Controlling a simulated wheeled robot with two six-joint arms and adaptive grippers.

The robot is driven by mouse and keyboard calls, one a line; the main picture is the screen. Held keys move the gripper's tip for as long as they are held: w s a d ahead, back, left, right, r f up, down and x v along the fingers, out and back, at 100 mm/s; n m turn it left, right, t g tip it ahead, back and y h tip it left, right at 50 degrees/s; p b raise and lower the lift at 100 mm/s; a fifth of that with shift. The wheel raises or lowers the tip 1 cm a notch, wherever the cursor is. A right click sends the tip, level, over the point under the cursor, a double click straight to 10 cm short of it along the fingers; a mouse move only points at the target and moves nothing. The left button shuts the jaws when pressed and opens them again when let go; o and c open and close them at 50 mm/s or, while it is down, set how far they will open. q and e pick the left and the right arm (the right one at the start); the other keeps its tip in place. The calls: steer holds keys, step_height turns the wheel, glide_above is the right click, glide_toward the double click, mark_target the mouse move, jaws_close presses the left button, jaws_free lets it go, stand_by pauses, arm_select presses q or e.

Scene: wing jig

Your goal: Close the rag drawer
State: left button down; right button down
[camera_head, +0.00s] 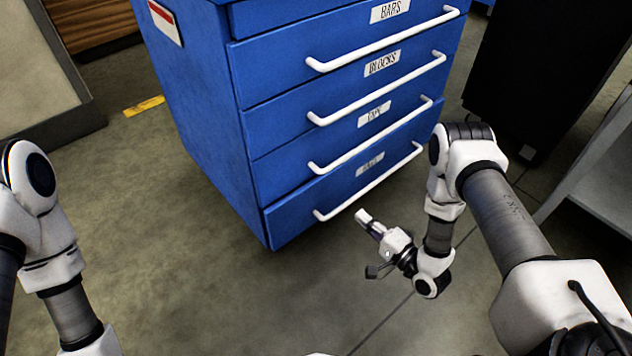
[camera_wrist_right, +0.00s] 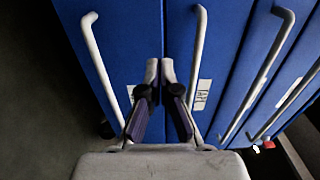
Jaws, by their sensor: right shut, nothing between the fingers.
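The blue drawer cabinet (camera_head: 205,95) stands in the upper middle of the head view. Its bottom drawer (camera_head: 290,222) has a white bar handle (camera_head: 370,183) and a label too blurred to read. The bottom drawer's front looks about flush with those above. My right gripper (camera_head: 363,216) is shut and empty, low in front of this drawer, just below its handle in the picture. In the right wrist view the shut fingertips (camera_wrist_right: 160,72) line up with the seam between two drawer fronts; contact cannot be told. My left arm shows at the left, its gripper out of view.
Drawers labelled BARS (camera_head: 390,10) and BLOCKS (camera_head: 382,63), and a third with a blurred label (camera_head: 374,114), sit above and look shut. A black cabinet (camera_head: 545,60) and a grey shelf unit (camera_head: 600,170) stand at the right. The floor at the cabinet's front left is clear.

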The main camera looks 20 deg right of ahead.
mark_target(321, 180)
steer(key=b+x, duration=0.2)
steer(key=x, duration=0.2)
steer(key=b+x, duration=0.2)
steer(key=x, duration=0.2)
steer(key=b+x, duration=0.2)
steer(key=x, duration=0.3)
steer(key=shift+f, duration=0.25)
steer(key=shift+w+a+r, duration=0.15)
steer(key=shift+w+r, duration=0.05)
steer(key=shift+w, duration=0.15)
steer(key=shift+b+x, duration=0.35)
steer(key=shift+x, duration=0.75)
steer(key=shift+r, duration=0.15)
